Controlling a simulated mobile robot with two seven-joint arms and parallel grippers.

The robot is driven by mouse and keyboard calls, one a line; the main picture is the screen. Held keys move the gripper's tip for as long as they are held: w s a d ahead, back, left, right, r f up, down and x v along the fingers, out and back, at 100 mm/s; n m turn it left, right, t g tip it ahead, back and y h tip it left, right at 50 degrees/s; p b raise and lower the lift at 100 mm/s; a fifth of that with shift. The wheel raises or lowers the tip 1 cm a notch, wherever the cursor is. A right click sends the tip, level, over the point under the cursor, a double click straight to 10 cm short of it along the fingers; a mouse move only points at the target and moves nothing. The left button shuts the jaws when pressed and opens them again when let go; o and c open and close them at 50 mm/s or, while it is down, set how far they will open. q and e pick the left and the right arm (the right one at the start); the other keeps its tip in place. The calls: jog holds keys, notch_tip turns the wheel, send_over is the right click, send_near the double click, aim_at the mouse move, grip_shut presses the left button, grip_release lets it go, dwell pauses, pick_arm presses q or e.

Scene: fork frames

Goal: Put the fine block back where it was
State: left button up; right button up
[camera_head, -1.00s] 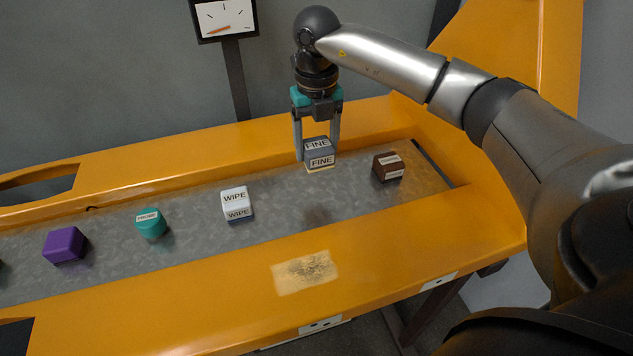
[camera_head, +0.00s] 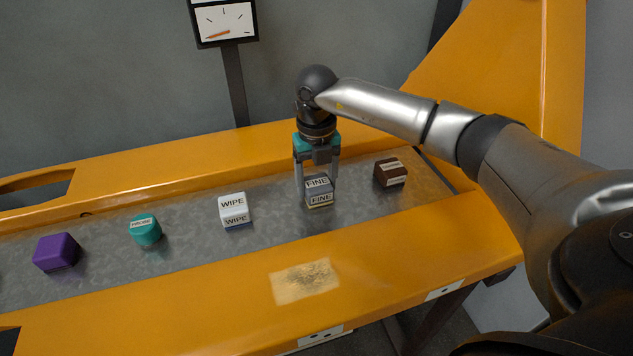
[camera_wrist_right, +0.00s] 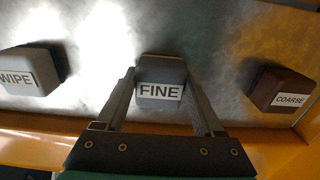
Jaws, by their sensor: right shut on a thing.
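The fine block (camera_head: 319,191) is grey with white FINE labels and a thin yellowish layer at its bottom. My right gripper (camera_head: 318,182) comes down from above and is shut on it, one finger on each side. The block is upright, at or just above the grey metal bed, between the white WIPE block and the brown block; I cannot tell whether it touches the bed. In the right wrist view the fine block (camera_wrist_right: 161,82) sits between the two fingers (camera_wrist_right: 162,95). My left gripper is not in view.
The white WIPE block (camera_head: 234,210) stands to the left, the brown COARSE block (camera_head: 391,172) to the right. A teal block (camera_head: 146,230) and a purple block (camera_head: 57,252) stand further left. Yellow rails (camera_head: 400,250) border the bed. A gauge (camera_head: 224,22) stands behind.

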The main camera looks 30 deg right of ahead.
aim_at(316, 181)
jog(key=shift+f, duration=0.1)
jog(key=o, duration=1.3)
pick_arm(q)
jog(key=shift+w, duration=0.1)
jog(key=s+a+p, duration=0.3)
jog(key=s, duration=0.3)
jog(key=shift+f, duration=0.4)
pick_arm(e)
jog(key=shift+r, duration=6.15)
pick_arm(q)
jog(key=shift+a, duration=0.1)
